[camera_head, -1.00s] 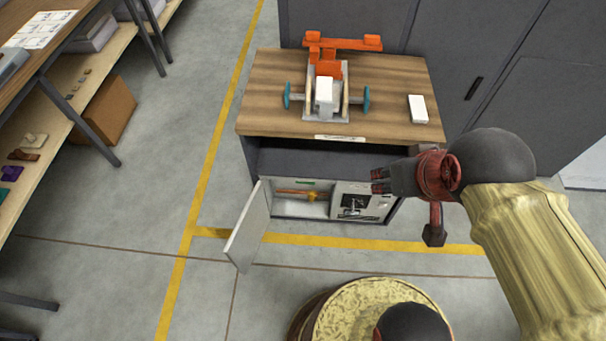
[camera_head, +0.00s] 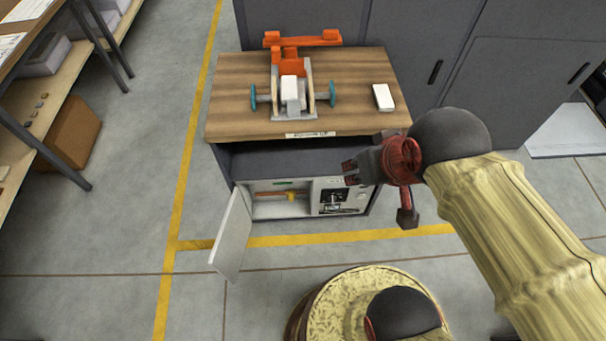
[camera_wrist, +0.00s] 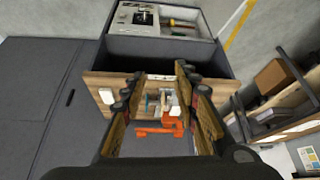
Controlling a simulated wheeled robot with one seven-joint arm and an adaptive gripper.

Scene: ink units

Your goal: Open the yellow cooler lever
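The yellow lever (camera_head: 291,196) shows small inside the open lower compartment (camera_head: 268,211) of the bench, on an orange-brown bar. Its exact position is too small to tell. A pale door (camera_head: 232,236) stands swung open at the compartment's left.
The wooden bench top (camera_head: 235,85) carries an orange-and-grey fixture (camera_head: 290,67) and a white block (camera_head: 383,97). A panel with a dark unit (camera_head: 333,201) sits right of the lever. Shelving (camera_head: 50,120) and a brown box (camera_head: 72,132) stand left. The floor in front is open.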

